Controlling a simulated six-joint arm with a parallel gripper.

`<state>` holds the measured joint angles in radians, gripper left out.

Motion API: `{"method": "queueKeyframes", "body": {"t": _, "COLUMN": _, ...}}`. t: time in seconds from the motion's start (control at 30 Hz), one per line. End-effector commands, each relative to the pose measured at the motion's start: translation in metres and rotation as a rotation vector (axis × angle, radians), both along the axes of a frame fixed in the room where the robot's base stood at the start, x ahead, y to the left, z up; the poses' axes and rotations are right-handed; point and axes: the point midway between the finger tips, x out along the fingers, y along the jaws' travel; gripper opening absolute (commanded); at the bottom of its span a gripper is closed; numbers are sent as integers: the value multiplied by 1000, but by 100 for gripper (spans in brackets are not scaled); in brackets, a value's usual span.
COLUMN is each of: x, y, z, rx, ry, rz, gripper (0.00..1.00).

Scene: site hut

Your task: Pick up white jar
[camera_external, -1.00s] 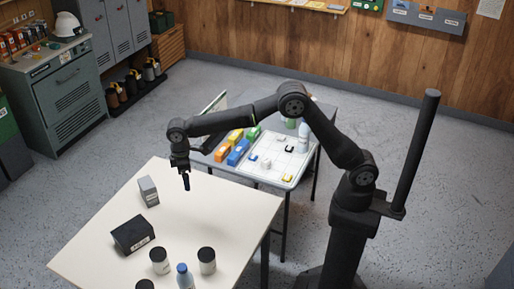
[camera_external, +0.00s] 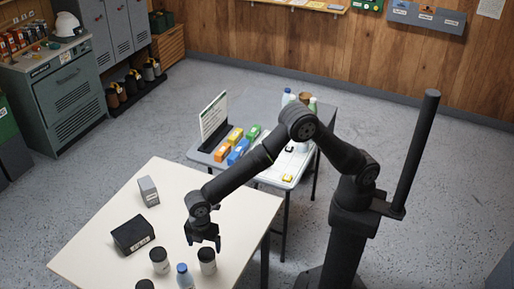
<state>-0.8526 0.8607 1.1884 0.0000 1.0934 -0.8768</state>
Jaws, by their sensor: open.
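A white jar with a black lid (camera_external: 208,262) stands upright near the front right part of the cream table (camera_external: 180,186). A second white jar with a black lid (camera_external: 160,262) stands to its left. A third black lid (camera_external: 145,284) shows at the bottom edge, its body cut off. My gripper (camera_external: 204,246) is open and empty, pointing down, just above or behind the right jar's lid in the picture. I cannot tell whether it touches the lid.
A blue-capped bottle (camera_external: 184,276) stands between the two jars, close to both. A black box (camera_external: 133,235) and a grey box (camera_external: 148,191) are to the left. The table's middle is clear. Behind it, a grey table (camera_external: 265,105) holds bottles, coloured blocks and a sign.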

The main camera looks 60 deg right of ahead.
Motion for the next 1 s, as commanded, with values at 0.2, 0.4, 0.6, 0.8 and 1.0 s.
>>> {"method": "queueKeyframes", "body": {"t": 0.2, "x": 0, "y": 0, "z": -33, "rx": 0, "ry": 0, "rz": -1, "gripper": 85}}
{"method": "queueKeyframes", "body": {"t": 0.4, "x": 0, "y": -1, "z": -42, "rx": 0, "ry": 0, "rz": -1, "gripper": 85}}
{"method": "queueKeyframes", "body": {"t": 0.6, "x": -2, "y": -3, "z": -69, "rx": -2, "ry": 2, "rz": -2, "gripper": 85}}
{"method": "queueKeyframes", "body": {"t": 0.8, "x": -1, "y": -2, "z": -90, "rx": 1, "ry": -1, "rz": -1, "gripper": 85}}
{"method": "queueKeyframes", "body": {"t": 1.0, "x": -1, "y": -2, "z": -90, "rx": 1, "ry": -2, "rz": -1, "gripper": 81}}
